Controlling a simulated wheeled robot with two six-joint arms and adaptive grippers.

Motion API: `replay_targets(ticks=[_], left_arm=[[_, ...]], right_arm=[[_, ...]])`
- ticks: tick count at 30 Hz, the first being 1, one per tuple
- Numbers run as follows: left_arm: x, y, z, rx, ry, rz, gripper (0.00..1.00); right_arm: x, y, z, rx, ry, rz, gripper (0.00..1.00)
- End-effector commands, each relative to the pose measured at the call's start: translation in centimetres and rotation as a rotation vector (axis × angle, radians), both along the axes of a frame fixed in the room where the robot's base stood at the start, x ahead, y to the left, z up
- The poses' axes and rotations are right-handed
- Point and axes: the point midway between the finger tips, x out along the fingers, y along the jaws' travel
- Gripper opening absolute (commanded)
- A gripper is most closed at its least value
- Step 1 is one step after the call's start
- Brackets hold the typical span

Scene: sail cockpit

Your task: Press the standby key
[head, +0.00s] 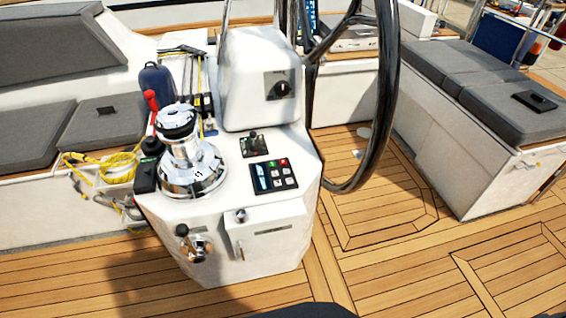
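A black control panel (273,176) lies on the sloping top of the white console (226,212). A narrow display (262,178) runs down the panel's left side. Several small keys sit to its right, with a red key (284,162) at the upper right. The key labels are too small to read, so I cannot tell which one is the standby key. Nothing covers the panel. Neither of my grippers shows in the head view.
A chrome winch (188,155) stands left of the panel. A small lever (254,145) sits behind it. The black steering wheel (385,90) rises to the right. A knobbed handle (194,243) projects from the console's front. Wooden deck (380,260) is clear at right.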

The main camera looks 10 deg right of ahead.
Motion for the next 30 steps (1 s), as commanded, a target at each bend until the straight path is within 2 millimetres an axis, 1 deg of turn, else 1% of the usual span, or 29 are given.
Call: replay_targets(ticks=[1,7,30], left_arm=[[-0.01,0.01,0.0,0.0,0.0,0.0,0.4],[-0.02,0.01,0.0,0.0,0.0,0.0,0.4],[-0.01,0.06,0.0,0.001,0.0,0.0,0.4]], right_arm=[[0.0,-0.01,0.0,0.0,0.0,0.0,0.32],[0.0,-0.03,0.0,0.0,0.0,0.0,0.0],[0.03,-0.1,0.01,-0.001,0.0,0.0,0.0]])
